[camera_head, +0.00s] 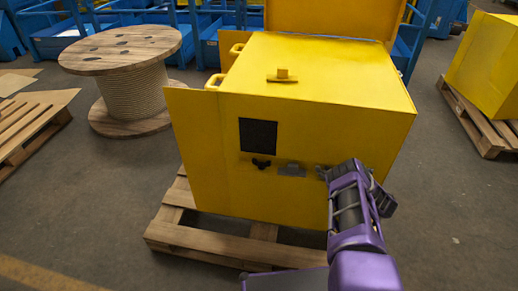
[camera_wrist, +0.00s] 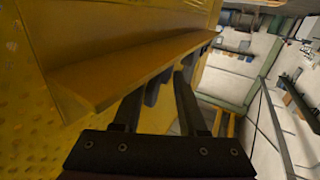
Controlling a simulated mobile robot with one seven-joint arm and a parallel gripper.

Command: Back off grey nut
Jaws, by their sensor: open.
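The yellow housing (camera_head: 290,205) stands with its front face towards me. A small grey fitting (camera_head: 291,170) sits on that face, with a black knob (camera_head: 261,164) to its left. I cannot make out for sure which part is the grey nut. My gripper (camera_head: 321,172) is close to the front face, just right of the grey fitting. In the wrist view my gripper (camera_wrist: 157,90) has its two fingers apart. Small dark blue-grey parts (camera_wrist: 153,92) show between and beyond the fingers, below a yellow ledge (camera_wrist: 150,68). I cannot tell whether the fingers touch them.
A dark square panel (camera_head: 258,135) is set in the front face above the knob. The housing rests on a wooden pallet (camera_head: 205,238). A cable drum (camera_head: 125,75) stands behind left, another yellow box (camera_head: 485,65) at right.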

